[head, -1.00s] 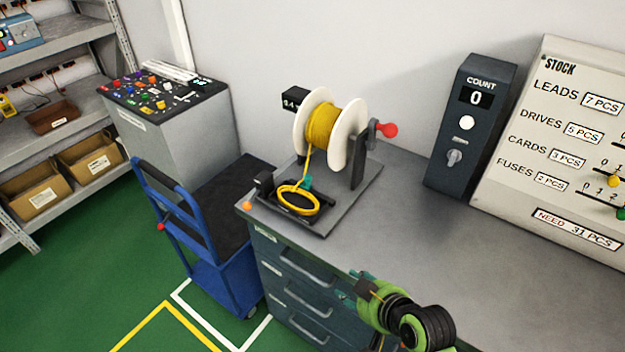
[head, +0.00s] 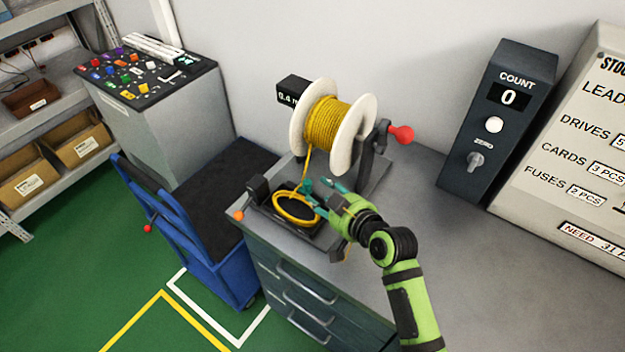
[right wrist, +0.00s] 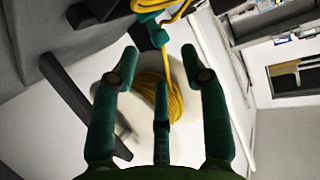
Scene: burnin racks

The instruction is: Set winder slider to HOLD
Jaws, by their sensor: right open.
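The winder has a white spool (head: 365,130) wound with yellow cord (head: 325,122), standing on a grey base at the back of the bench. The cord runs down to a yellow coil (head: 285,212) on a dark plate at the front. A small teal part (head: 306,186) sits by the cord above the coil; I cannot tell whether it is the slider, and no HOLD marking is readable. My right gripper (head: 328,192) is open and empty, close to the right of the teal part. In the right wrist view, the open fingers (right wrist: 160,72) face the spool, with a teal part (right wrist: 148,30) beyond them.
A red crank knob (head: 402,134) sticks out right of the spool. A black display box (head: 291,91) is behind it. A count box (head: 497,120) and stock board (head: 590,160) stand to the right. A blue cart (head: 205,245) is left of the bench. The right bench top is clear.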

